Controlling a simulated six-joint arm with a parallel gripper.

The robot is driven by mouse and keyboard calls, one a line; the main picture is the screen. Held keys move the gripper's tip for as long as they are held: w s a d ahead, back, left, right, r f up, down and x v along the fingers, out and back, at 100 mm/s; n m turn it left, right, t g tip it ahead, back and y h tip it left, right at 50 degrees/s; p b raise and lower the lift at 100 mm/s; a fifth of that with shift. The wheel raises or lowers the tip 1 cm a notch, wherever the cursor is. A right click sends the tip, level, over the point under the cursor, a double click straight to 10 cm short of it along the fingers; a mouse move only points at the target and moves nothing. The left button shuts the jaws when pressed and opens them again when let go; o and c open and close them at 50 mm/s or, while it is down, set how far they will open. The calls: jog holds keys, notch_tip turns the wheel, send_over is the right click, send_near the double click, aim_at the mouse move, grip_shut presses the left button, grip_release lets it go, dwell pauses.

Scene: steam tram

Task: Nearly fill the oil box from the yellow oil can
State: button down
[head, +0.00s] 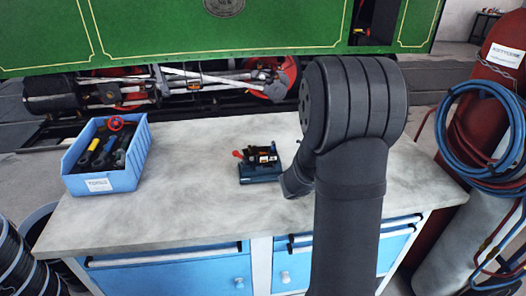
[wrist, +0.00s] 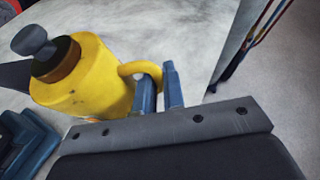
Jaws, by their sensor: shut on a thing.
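The yellow oil can (wrist: 88,78) fills the left of the wrist view, with a brown collar, a dark knob on top and a dark spout running off to the left. My gripper (wrist: 158,82) has its two blue fingers shut on the can's yellow loop handle (wrist: 136,70). In the head view the can and fingers are hidden behind my arm. A dark blue fixture (head: 262,174) with black parts and a red lever stands on the bench beside my wrist; part of a dark blue body (wrist: 24,145) shows at lower left in the wrist view. I cannot make out the oil box's opening or oil level.
A light blue bin (head: 106,180) of tools with a red wheel stands at the left of the grey workbench (head: 195,205). Bare worktop lies between bin and fixture. The green tram (head: 180,30) is behind the bench. Red cylinders and blue hoses (head: 480,130) stand at the right.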

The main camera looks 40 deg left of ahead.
jog(key=s+a, duration=0.3)
jog(key=a, duration=0.9)
jog(key=shift+a+r, duration=0.15)
jog(key=shift+r, duration=0.3)
dwell(1.6)
dwell(0.8)
jog(key=shift+r+n, duration=0.3)
jog(key=shift+r, duration=0.45)
dwell(0.5)
jog(key=shift+s+d+r+n+h, duration=0.15)
jog(key=shift+r+h, duration=0.1)
jog(key=shift+r, duration=0.15)
jog(key=shift+w+d+r+n+h, duration=0.15)
jog(key=shift+r+h, duration=0.1)
jog(key=shift+r, duration=0.15)
jog(key=shift+s, duration=0.1)
dwell(0.4)
jog(key=shift+r+n, duration=0.4)
jog(key=shift+r, duration=0.4)
dwell(0.4)
